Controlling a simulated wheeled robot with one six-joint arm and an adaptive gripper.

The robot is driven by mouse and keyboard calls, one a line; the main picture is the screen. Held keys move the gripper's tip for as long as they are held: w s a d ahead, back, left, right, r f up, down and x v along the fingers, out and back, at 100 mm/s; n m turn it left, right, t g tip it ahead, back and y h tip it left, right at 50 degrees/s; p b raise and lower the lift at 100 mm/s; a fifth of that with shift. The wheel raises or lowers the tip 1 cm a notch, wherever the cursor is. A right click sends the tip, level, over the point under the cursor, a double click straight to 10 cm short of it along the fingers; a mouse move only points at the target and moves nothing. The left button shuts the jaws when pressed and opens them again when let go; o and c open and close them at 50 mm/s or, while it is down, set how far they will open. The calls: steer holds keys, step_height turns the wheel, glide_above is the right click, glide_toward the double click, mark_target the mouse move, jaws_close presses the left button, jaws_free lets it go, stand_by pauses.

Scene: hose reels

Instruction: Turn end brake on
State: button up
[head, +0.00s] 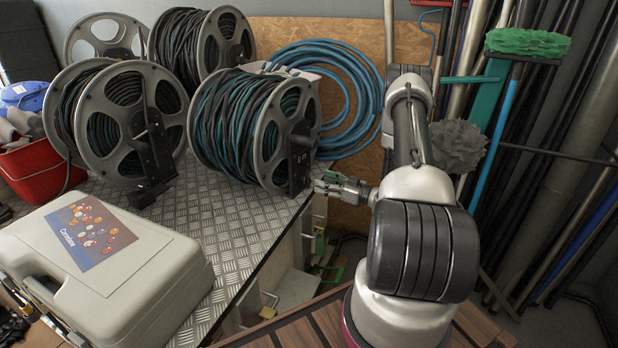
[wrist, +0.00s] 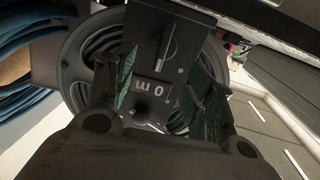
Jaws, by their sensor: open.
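The end hose reel (head: 262,150), with grey flanges and dark green hose, stands at the right edge of the metal bench. Its black bracket plate (head: 299,158) faces my arm. In the wrist view the plate (wrist: 150,25) appears upside down, with a "0 m" display (wrist: 157,90) and a slot holding a thin lever (wrist: 169,45), which looks like the brake. I cannot tell its setting. My gripper (head: 338,188) is just right of the plate. In the wrist view my gripper (wrist: 165,88) is open, its green-padded fingers either side of the display, with nothing held.
A grey case (head: 105,265) lies at the front left of the checkered metal bench (head: 235,230). Coiled blue hose (head: 350,85) hangs behind. Poles and brushes (head: 527,42) crowd the right.

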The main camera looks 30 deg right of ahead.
mark_target(309, 177)
steer(key=x, duration=0.7)
steer(key=shift+w, duration=0.1)
steer(key=c, duration=0.9)
